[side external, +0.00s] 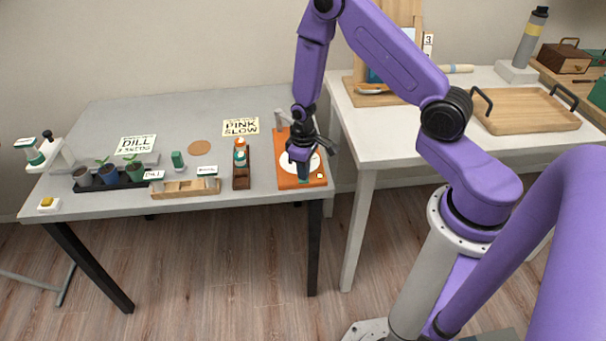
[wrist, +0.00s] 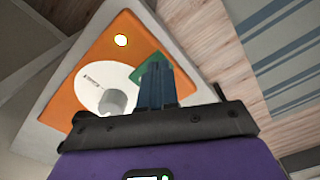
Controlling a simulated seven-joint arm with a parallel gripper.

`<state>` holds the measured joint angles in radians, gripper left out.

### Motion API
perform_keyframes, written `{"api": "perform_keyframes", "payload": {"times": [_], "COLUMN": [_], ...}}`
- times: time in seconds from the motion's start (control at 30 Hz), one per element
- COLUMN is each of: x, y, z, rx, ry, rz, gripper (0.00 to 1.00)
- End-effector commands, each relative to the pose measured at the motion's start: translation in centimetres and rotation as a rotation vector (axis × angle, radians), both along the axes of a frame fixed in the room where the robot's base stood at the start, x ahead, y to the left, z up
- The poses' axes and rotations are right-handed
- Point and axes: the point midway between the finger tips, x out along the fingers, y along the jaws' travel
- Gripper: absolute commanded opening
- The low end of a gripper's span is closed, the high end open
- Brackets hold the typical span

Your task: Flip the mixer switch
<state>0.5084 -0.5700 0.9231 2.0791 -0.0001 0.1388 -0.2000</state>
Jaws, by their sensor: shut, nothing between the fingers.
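An orange-based device with a white round plate (side external: 287,164), which looks like the mixer, sits at the right end of the grey desk. In the wrist view its orange base (wrist: 97,52) carries the white plate (wrist: 88,86) with a grey cylinder (wrist: 112,101), a glowing round light (wrist: 121,40) and a green patch (wrist: 139,63), possibly the switch. My gripper (side external: 303,178) is shut and empty, pointing down over the base's front part. In the wrist view its dark blue fingers (wrist: 157,85) overlap the green patch and partly hide it. I cannot tell whether they touch it.
Left of the device stand a brown wooden holder (side external: 241,183), a light wooden rack (side external: 185,190) and potted plants (side external: 108,173). A white box with a yellow button (side external: 47,204) is at the far left. A white table with a wooden tray (side external: 525,112) stands right.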

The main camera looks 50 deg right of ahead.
Motion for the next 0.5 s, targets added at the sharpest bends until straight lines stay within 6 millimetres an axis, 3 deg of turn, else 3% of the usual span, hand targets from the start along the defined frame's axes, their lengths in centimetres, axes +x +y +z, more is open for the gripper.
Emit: {"api": "perform_keyframes", "payload": {"times": [0.5], "x": [0.0], "y": [0.0], "z": [3.6], "rx": [0.000], "ry": [-0.001], "rz": [0.001], "gripper": [0.00]}}
